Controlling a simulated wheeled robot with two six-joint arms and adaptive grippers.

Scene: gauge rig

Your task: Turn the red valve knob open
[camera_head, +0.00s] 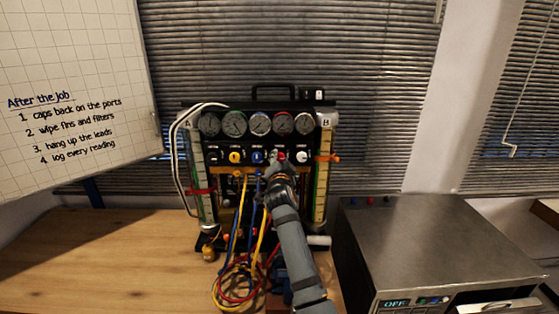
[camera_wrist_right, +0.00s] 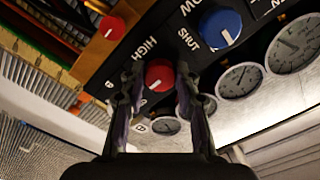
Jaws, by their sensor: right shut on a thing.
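The red valve knob (camera_wrist_right: 159,75) sits on the rig's black panel beside the label HIGH in the right wrist view, with a white pointer mark on its face. In the head view the red knob (camera_head: 281,155) shows just above my gripper in the knob row, partly covered. My right gripper (camera_wrist_right: 160,80) has one finger on each side of the knob and is shut on it; it also shows in the head view (camera_head: 279,172). My left gripper is in neither view.
A blue knob (camera_wrist_right: 220,27) and a second red knob (camera_wrist_right: 111,27) are close to the fingers. Gauges (camera_head: 260,123) line the rig above the knobs. Coloured hoses (camera_head: 236,285) hang and coil below. A metal box (camera_head: 430,245) stands right; the table (camera_head: 90,265) is clear at left.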

